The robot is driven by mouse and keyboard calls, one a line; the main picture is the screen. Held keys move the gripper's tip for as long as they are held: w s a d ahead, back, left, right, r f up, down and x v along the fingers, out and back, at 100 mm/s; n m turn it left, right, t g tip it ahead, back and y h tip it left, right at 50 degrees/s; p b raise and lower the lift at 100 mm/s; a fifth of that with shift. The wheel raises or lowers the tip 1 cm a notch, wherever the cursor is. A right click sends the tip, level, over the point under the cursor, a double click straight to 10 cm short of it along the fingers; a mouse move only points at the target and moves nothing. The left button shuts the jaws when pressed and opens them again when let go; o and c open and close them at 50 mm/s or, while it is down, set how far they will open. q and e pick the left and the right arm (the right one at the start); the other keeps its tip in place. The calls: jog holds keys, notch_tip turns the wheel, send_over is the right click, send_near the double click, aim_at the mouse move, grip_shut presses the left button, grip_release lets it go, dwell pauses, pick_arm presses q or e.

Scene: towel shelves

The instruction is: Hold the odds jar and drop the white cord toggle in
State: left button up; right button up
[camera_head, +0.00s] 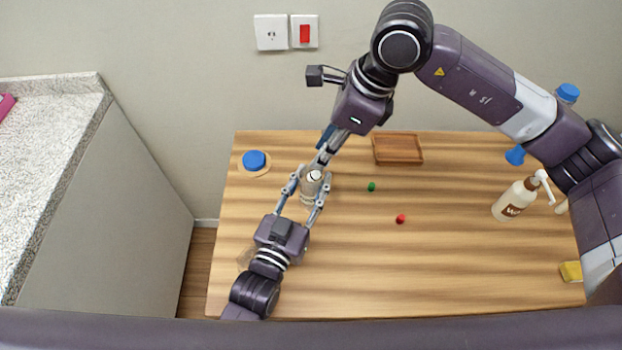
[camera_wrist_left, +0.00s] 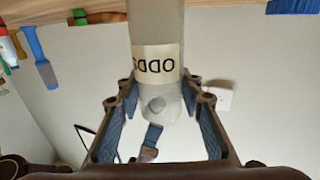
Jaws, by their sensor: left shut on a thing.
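The clear odds jar (camera_head: 310,188) stands upright over the left part of the table. My left gripper (camera_head: 306,192) is shut around it from the front. In the left wrist view the jar (camera_wrist_left: 157,30) appears upside down with its ODDS label, between the two finger pads. A small pale round piece, seemingly the white cord toggle (camera_head: 315,175), shows at the jar's mouth; it also shows in the left wrist view (camera_wrist_left: 157,104). My right gripper (camera_head: 321,160) points down at the mouth from behind. Whether its fingertips still touch the toggle is unclear.
A blue lid (camera_head: 254,160) lies on a round disc at back left. A wooden tray (camera_head: 398,160) sits at the back. A green bead (camera_head: 371,187) and a red bead (camera_head: 401,218) lie mid-table. The front middle is clear.

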jog(key=shift+o, duration=0.5)
jog(key=v, duration=1.2)
pick_arm(q)
jog(key=o, duration=1.2)
jog(key=shift+o, duration=0.2)
